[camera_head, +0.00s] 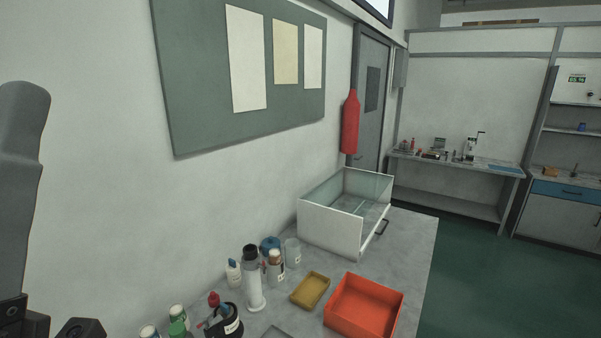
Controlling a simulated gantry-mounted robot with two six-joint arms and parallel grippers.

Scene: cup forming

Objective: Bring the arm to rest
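A grey arm link of mine stands upright at the left edge, with dark arm parts below it in the bottom left corner. No fingertips of either gripper show. My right arm is out of the picture. The grey worktop (408,262) runs along the wall at lower middle. No gripper is seen touching anything on it.
An orange tray (366,308) and a small yellow tray (310,290) lie on the worktop. A clear-walled box (330,228) stands at its far end. Several bottles, a black-capped cylinder (253,285) and a translucent beaker (292,254) cluster near the wall.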

